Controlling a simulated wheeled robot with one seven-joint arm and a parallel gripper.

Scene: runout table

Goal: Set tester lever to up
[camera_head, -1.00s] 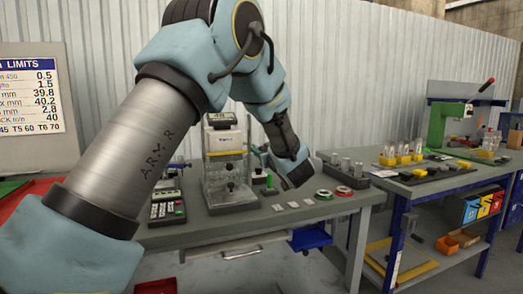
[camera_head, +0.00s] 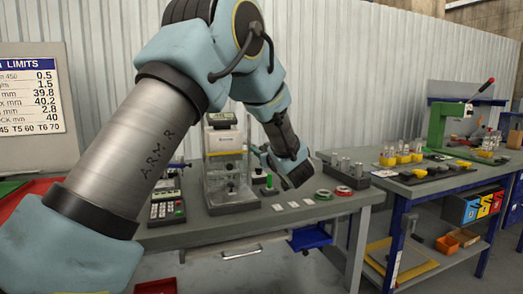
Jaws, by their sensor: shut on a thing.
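The tester (camera_head: 228,160) stands on the grey bench at the middle of the view. It is an upright frame with clear walls, a pale head and a small dark display on top. My gripper (camera_head: 258,153) is at the tester's right side, at the end of my arm reaching down from above. Its jaws are small in the picture and partly hidden by my wrist. They are shut on what appears to be the tester lever, at the tester's right. The lever itself is mostly hidden, and its exact angle cannot be told.
A green-based dark piece (camera_head: 268,185) stands just below my gripper. A keypad device (camera_head: 166,208) is left of the tester. Red and green rings (camera_head: 333,192) and a dark block with metal cylinders (camera_head: 343,170) lie to the right. A green press (camera_head: 443,122) stands on the far bench.

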